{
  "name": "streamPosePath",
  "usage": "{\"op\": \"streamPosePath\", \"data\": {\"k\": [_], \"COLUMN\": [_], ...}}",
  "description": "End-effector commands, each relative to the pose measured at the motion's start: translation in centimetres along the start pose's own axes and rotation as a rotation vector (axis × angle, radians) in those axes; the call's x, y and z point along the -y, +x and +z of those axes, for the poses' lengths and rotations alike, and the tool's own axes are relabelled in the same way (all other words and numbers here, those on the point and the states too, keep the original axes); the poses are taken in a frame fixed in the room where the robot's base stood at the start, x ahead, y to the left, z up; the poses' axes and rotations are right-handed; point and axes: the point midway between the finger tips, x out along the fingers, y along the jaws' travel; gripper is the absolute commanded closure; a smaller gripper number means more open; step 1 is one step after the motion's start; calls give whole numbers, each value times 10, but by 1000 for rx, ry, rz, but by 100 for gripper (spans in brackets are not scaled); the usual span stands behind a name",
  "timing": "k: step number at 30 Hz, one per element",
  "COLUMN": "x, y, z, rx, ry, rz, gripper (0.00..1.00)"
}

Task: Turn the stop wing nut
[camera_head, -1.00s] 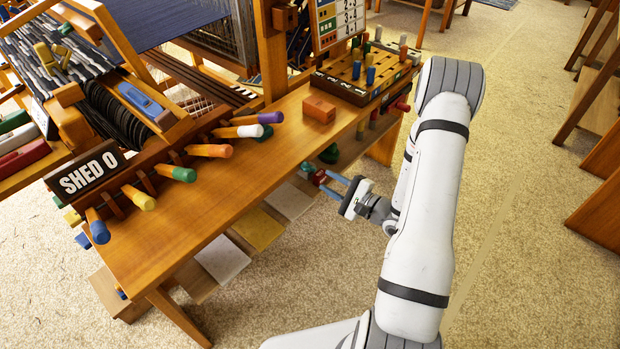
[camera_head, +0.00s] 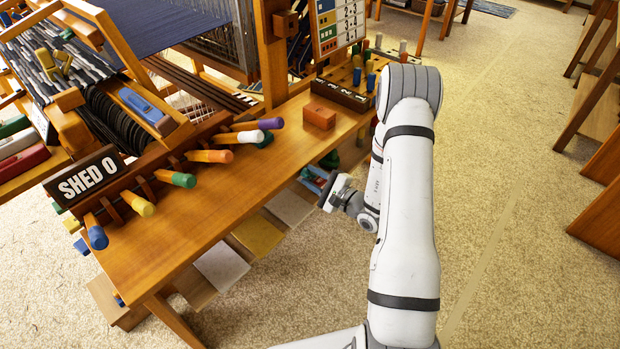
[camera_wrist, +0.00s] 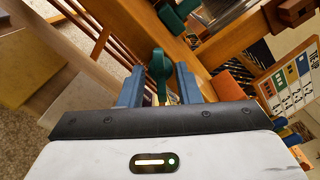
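In the wrist view, a dark green wing-shaped piece (camera_wrist: 159,68), which looks like the stop wing nut, stands upright under the loom's wooden bench. My gripper (camera_wrist: 160,76) has its two blue fingers on either side of it, with gaps visible on both sides. The fingers are open, and the piece lies between them. In the head view, my gripper (camera_head: 314,180) is at the bench's right edge, low beside its side.
Another green part (camera_wrist: 176,18) is close beyond the nut. The wooden bench (camera_head: 210,220) carries an orange block (camera_head: 319,117), a peg board (camera_head: 345,92) and several coloured-tip levers (camera_head: 208,156). Pale treadles (camera_head: 222,262) lie beneath.

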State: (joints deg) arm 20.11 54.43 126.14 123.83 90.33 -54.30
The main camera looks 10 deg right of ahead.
Motion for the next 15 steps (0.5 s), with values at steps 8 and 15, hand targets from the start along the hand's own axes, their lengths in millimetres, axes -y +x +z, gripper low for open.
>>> {"op": "streamPosePath", "data": {"k": [8, 15], "x": [0, -2], "y": [0, 1], "z": [0, 2], "rx": [0, 0], "ry": [0, 5], "rz": [0, 3], "gripper": [93, 99]}}
